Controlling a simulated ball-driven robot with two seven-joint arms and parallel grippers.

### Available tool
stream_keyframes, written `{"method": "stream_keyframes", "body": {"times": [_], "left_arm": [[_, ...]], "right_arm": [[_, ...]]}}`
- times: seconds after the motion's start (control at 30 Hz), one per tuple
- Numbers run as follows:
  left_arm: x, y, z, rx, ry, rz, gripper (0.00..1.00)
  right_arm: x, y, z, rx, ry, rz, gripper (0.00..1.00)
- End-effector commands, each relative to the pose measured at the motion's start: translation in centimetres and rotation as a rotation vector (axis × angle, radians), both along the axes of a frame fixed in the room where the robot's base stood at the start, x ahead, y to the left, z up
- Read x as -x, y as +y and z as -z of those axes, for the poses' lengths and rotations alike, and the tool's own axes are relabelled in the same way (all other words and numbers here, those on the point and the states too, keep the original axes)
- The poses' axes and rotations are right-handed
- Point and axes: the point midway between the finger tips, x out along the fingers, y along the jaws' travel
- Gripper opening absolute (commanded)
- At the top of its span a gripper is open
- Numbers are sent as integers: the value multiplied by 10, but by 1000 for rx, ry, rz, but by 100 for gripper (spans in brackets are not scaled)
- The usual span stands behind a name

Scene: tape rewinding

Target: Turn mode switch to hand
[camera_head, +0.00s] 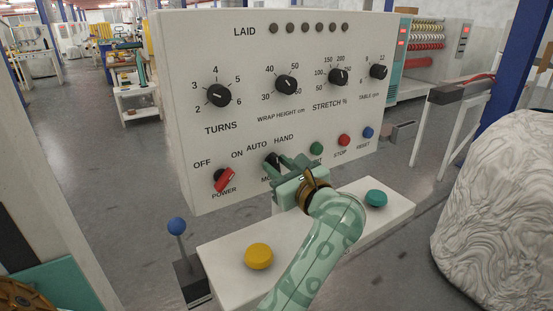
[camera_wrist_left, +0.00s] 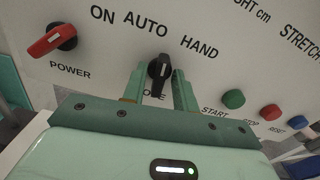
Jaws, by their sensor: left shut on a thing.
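The mode switch is a small black knob (camera_head: 272,160) low on the white control panel (camera_head: 190,130), under the words AUTO and HAND. My left gripper (camera_head: 292,163) reaches it from below and right in the head view. In the left wrist view the black knob (camera_wrist_left: 159,72) stands between the two green fingers (camera_wrist_left: 159,88), and the gripper is shut on it. The knob's handle looks near upright in that view; which word it points to I cannot tell. Part of the MODE label is hidden by the fingers. My right gripper is not in view.
A red power switch (camera_head: 224,179) is left of the mode switch. Green, red and blue buttons (camera_head: 344,140) lie to its right. Several black dials (camera_head: 286,84) are above. A ledge below carries a yellow button (camera_head: 258,256) and a teal button (camera_head: 376,198).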

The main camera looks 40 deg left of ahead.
Motion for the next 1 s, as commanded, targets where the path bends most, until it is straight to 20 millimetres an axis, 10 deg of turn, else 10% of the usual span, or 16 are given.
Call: {"method": "stream_keyframes", "body": {"times": [1.0], "left_arm": [[-1,-1,-1,-258,620,1,6]], "right_arm": [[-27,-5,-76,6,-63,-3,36]]}}
